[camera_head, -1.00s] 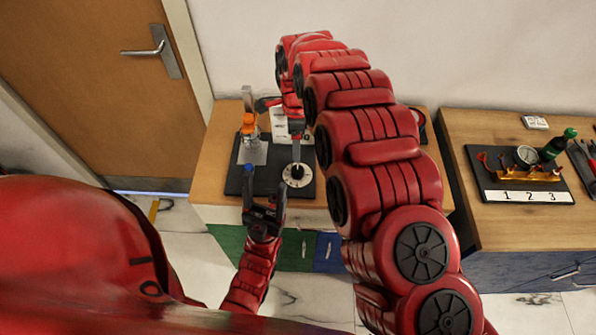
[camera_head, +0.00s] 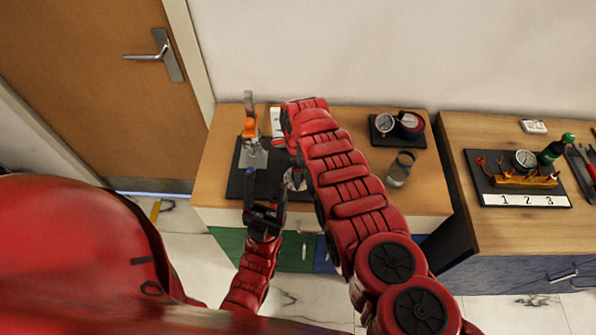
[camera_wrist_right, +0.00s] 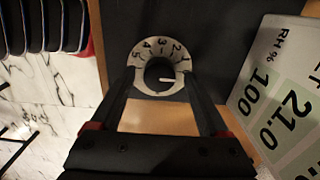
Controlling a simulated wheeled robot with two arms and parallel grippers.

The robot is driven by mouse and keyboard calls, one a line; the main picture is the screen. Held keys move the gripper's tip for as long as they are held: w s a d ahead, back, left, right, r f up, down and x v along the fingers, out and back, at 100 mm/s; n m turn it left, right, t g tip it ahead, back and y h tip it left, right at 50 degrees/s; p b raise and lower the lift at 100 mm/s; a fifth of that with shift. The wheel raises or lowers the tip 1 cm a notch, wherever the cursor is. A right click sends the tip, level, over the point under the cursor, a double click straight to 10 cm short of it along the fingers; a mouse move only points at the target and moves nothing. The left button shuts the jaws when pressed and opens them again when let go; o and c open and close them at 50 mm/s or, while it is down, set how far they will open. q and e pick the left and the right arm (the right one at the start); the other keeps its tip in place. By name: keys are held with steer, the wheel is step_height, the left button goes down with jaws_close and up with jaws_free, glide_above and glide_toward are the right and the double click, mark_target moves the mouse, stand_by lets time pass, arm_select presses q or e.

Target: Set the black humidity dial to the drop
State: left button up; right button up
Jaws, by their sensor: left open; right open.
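The black dial knob (camera_wrist_right: 160,76) sits in a white ring (camera_wrist_right: 144,86) numbered 1 to 5 in the right wrist view. Its white pointer line points right, a little below the 1. I cannot make out a drop mark. In the head view the dial (camera_head: 293,181) is mostly hidden by my right arm. My right gripper (camera_wrist_right: 160,85) is open, one finger on each side of the dial; contact cannot be told. My left gripper (camera_head: 265,193) is open and empty, in front of the black board (camera_head: 234,186).
An orange-topped fixture (camera_head: 250,130) stands left on the board. A glass jar (camera_head: 400,168) and a gauge (camera_head: 385,124) are to the right. Another bench (camera_head: 460,130) stands further right.

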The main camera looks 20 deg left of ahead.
jaws_close()
stand_by(0.5)
